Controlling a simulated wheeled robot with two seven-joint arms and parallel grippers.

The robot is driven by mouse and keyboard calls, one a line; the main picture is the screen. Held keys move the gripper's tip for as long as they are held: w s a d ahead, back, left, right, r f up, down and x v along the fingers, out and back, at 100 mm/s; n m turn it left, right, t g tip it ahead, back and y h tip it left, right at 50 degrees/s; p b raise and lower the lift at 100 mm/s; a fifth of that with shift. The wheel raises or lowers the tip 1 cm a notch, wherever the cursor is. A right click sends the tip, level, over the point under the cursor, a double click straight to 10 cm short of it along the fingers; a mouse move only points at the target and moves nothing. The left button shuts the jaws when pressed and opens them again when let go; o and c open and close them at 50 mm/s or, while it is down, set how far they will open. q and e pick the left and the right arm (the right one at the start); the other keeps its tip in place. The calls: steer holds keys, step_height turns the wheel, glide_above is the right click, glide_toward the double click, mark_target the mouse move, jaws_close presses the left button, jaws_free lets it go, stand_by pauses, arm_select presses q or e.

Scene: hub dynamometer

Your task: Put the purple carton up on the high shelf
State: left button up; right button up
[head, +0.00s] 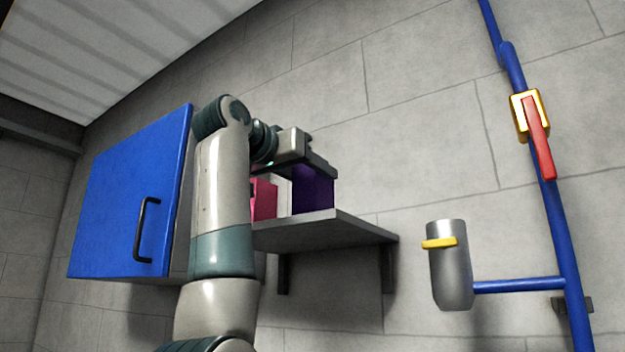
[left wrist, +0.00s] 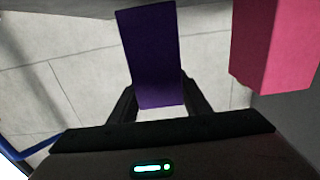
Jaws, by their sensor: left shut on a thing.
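The purple carton (head: 313,190) is at the grey shelf (head: 330,228) on the wall, upright over its top near the middle. I cannot tell whether its base touches the shelf. My left gripper (head: 312,166) reaches in from the left and is shut on the carton's upper part. In the left wrist view the carton (left wrist: 152,60) sits between the two fingers (left wrist: 158,100). My right gripper is in neither view.
A pink box (head: 264,200) stands on the shelf to the left of the carton, with a gap between them. A blue cabinet door (head: 130,200) is left of my arm. A blue pipe (head: 560,220) with a red-handled valve (head: 538,135) and a grey cylinder (head: 450,270) are at the right.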

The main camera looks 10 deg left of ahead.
arm_select(q)
steer(key=shift+f, duration=0.6)
steer(key=shift+f, duration=0.15)
steer(key=o, duration=1.2)
